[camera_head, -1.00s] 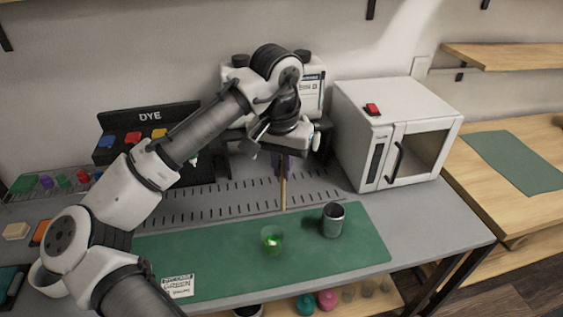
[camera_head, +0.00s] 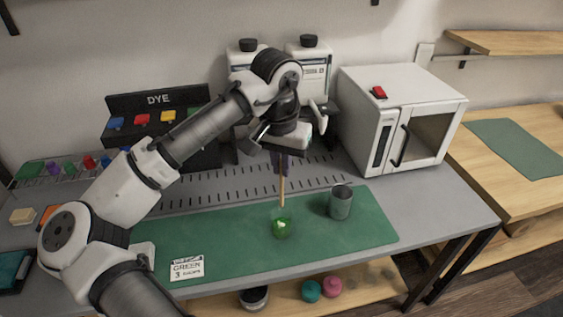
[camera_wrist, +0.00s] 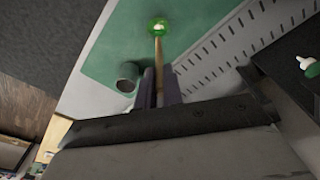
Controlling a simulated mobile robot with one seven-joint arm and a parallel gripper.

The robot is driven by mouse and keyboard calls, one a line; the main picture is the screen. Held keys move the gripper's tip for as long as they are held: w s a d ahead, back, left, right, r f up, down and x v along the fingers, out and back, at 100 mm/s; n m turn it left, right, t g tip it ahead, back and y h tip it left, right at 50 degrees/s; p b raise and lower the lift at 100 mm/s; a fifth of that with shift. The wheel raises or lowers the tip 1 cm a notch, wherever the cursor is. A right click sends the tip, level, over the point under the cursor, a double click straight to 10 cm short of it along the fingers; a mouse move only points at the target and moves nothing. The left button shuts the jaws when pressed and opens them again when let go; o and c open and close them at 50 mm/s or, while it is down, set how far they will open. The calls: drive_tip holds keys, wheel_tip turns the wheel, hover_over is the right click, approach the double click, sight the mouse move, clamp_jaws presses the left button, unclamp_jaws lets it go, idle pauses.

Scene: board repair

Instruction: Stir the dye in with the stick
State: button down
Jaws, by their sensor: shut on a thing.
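My gripper (camera_head: 281,158) is shut on a thin wooden stick (camera_head: 282,190), which points down. The stick also shows between the fingers in the wrist view (camera_wrist: 159,55). Below it a clear cup with green dye (camera_head: 282,228) stands on the green mat (camera_head: 230,245).
A grey metal cup (camera_head: 340,203) stands on the mat right of the dye cup. A white oven (camera_head: 395,120) is at the right, and a black dye rack (camera_head: 155,120) is at the back left. A "GREEN" card (camera_head: 187,268) lies at the mat's front left.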

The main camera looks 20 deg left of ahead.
sight(281, 195)
drive_tip(key=shift+f+b, duration=2.65)
drive_tip(key=shift+f, duration=2.2)
